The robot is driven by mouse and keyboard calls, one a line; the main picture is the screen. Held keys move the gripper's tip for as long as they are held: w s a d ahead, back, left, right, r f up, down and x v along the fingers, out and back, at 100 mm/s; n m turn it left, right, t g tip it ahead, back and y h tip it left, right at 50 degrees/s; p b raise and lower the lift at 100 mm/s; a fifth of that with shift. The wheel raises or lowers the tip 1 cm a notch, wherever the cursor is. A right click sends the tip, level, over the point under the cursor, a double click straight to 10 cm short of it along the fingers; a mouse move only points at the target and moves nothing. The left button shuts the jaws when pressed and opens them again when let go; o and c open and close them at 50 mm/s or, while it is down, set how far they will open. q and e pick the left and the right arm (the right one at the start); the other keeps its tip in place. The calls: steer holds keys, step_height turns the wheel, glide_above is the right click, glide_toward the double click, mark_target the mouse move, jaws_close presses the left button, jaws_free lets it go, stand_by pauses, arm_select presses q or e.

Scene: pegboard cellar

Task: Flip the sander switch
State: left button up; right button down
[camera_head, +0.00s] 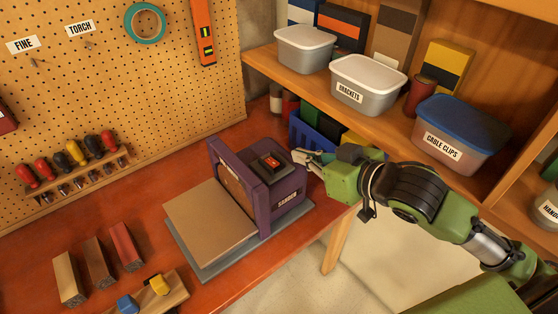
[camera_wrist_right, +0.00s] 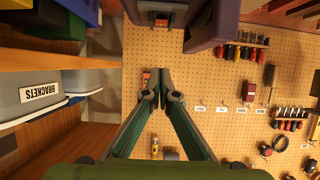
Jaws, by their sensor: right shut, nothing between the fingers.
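The purple sander (camera_head: 286,190) stands on a grey base on the red workbench, with a tan flat table in front of its disc. Its switch (camera_head: 270,161), a red rocker in a dark housing, sits on top of the body. My right gripper (camera_head: 301,157) is shut and empty, just right of the switch and apart from it. In the right wrist view my gripper (camera_wrist_right: 163,76) points toward the sander (camera_wrist_right: 211,22), and the dark switch housing (camera_wrist_right: 161,14) shows beyond the fingertips. Which way the rocker is set is hard to tell. My left gripper is not in view.
A blue crate (camera_head: 306,132) stands behind my right gripper. A shelf above holds a brackets box (camera_head: 366,89) and a cable clips box (camera_head: 455,148). Sanding blocks (camera_head: 125,246) lie at the bench's left. The pegboard (camera_head: 120,75) rises behind.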

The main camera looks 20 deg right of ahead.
steer(key=b, duration=0.6)
glide_above(279, 171)
step_height(279, 171, down, 4)
steer(key=shift+a+f, duration=0.1)
steer(key=f+b, duration=0.2)
steer(key=shift+w+f+b, duration=0.2)
steer(key=shift+f+b, duration=0.1)
steer(key=shift+f, duration=0.05)
steer(key=shift+s+f+b, duration=0.2)
steer(key=shift+f+b, duration=0.4)
steer(key=shift+b, duration=0.25)
